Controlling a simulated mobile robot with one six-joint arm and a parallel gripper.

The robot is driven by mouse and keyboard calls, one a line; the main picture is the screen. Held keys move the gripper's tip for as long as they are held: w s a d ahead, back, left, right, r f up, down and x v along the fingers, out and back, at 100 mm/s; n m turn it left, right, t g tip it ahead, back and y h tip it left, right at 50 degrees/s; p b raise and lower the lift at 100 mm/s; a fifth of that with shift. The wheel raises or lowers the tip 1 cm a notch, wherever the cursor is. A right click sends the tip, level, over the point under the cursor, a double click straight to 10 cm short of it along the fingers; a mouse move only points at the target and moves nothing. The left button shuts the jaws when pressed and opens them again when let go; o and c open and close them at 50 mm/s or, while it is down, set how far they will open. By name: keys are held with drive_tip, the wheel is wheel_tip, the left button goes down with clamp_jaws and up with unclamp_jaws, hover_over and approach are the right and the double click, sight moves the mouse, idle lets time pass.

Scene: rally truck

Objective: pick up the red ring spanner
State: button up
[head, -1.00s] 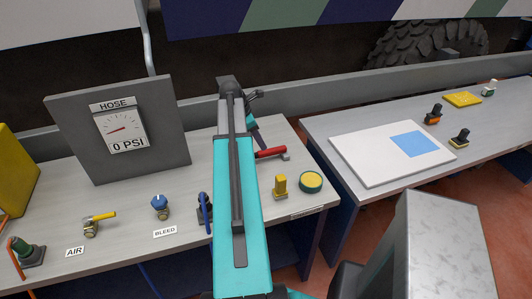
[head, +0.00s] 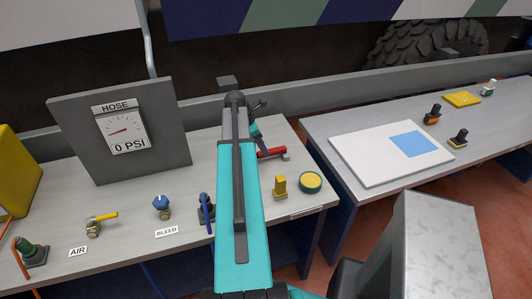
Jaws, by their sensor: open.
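A red bar-shaped thing (head: 271,152) with a small grey end lies on the left bench, just right of my arm. Its left part is hidden behind the arm, and I see no ring on it, so I cannot tell if it is the red ring spanner. My gripper (head: 259,104) shows only in part, small and dark, behind and right of my teal arm. It is open, and I see nothing held in it. It appears above the red thing in the picture; the gap between them is unclear.
A yellow block-shaped fitting (head: 280,185) and a round yellow-topped green button (head: 310,182) stand in front of the red thing. A grey gauge panel (head: 168,150) stands left. A blue-knobbed valve (head: 161,204) and yellow-handled valve (head: 101,221) line the front. A white board (head: 360,165) lies on the right bench.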

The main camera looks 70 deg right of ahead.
sight(274, 151)
drive_tip(key=shift+p+x, duration=0.5)
drive_tip(key=shift+x, duration=0.9)
clamp_jaws()
